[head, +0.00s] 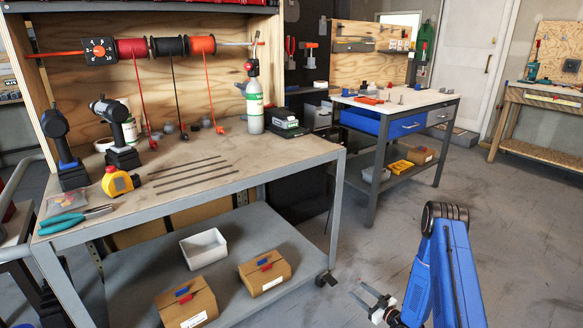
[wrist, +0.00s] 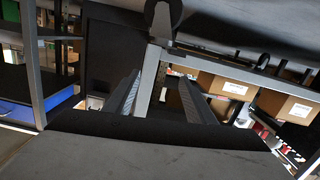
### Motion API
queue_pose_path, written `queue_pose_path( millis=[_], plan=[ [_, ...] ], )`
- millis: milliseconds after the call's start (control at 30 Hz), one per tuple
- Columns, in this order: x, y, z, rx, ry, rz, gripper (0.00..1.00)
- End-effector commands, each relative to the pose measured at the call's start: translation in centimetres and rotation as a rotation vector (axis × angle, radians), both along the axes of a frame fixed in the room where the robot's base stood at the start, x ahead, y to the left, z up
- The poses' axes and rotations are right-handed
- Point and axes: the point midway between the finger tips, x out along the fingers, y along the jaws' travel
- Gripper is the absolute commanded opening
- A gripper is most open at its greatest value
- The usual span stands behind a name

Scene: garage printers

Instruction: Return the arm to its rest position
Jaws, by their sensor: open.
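My gripper (head: 360,291) is low in the head view, right of the workbench's front corner and below its top. The blue arm (head: 445,270) is folded upright at the lower right, and the gripper points left from it. The two fingers stand apart with nothing between them. In the wrist view the gripper (wrist: 160,78) also shows its two dark fingers spread and empty. The view there is tilted, with the bench frame and boxes beyond the fingers.
The workbench (head: 230,172) bears drills, a tape measure and pliers. Its lower shelf (head: 235,245) holds a white bin (head: 204,248) and two cardboard boxes. A caster (head: 326,279) stands near my gripper. A second table (head: 425,100) is behind. The floor (head: 520,230) at right is clear.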

Motion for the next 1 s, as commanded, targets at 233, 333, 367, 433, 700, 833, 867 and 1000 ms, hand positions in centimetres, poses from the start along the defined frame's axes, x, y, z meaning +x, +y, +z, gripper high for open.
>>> queue_pose_path(
  millis=[233, 333, 367, 433, 700, 833, 867, 1000],
  plan=[
    [3.9, -0.9, 5.8, -0.137, 0.057, -0.029, 0.5],
    [5.0, -1.2, 8.1, -0.186, 0.082, -0.046, 0.5],
    [5.3, -1.4, 8.8, -0.201, 0.091, -0.052, 0.5],
    [5.9, -1.7, 10.5, -0.234, 0.109, -0.067, 0.5],
    [7.3, -2.8, 17.3, -0.342, 0.181, -0.136, 0.5],
    [7.3, -3.3, 20.7, -0.385, 0.217, -0.174, 0.5],
    [7.3, -3.4, 21.5, -0.394, 0.225, -0.183, 0.5],
    [6.8, -4.0, 25.2, -0.432, 0.265, -0.229, 0.5]
  ],
)
